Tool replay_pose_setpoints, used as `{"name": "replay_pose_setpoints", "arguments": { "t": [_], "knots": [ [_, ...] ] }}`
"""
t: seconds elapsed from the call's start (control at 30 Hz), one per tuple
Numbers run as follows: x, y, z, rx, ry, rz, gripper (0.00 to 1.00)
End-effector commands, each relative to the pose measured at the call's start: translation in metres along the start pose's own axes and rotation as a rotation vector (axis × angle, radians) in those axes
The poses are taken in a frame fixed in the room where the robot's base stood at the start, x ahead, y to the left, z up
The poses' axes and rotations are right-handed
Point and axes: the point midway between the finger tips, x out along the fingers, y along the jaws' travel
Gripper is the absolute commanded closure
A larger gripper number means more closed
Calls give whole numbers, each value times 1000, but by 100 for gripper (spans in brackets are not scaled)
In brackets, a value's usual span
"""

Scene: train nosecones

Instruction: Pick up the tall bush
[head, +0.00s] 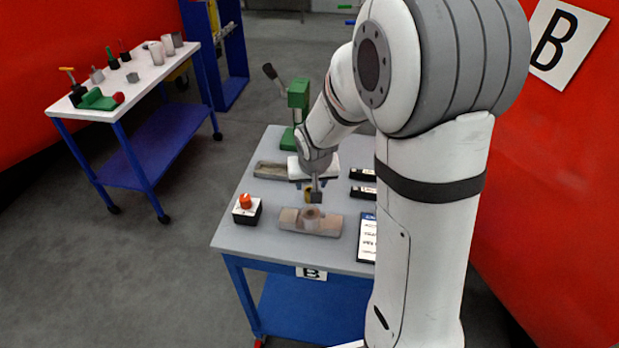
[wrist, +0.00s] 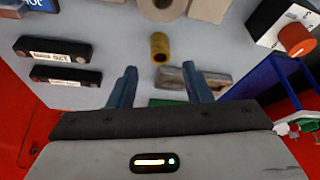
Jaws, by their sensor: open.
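A brass-yellow cylindrical bush (wrist: 159,47) stands on the grey table top in the wrist view, its open end showing. It is partly visible in the head view (head: 308,194), just behind the brown block and beside my fingers. My gripper (wrist: 159,70) is open, its two fingers apart and nothing between them. In the wrist view the bush appears just beyond the fingertips, roughly centred in the gap. In the head view my gripper (head: 315,192) points down over the bush; I cannot tell the exact height.
The brown block (head: 290,219) with a grey ring (head: 311,215) lies in front. A green press (head: 298,100) stands at the back, black boxes (head: 363,192) on the right.

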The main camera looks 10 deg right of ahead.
Motion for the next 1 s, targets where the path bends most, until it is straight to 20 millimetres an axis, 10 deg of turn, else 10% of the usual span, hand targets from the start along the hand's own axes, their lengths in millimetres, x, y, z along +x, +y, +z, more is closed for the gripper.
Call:
{"name": "replay_pose_setpoints", "arguments": {
  "t": [1.0],
  "knots": [
    [89, 4, 0, 1, 8, -5, 55]
  ]
}}
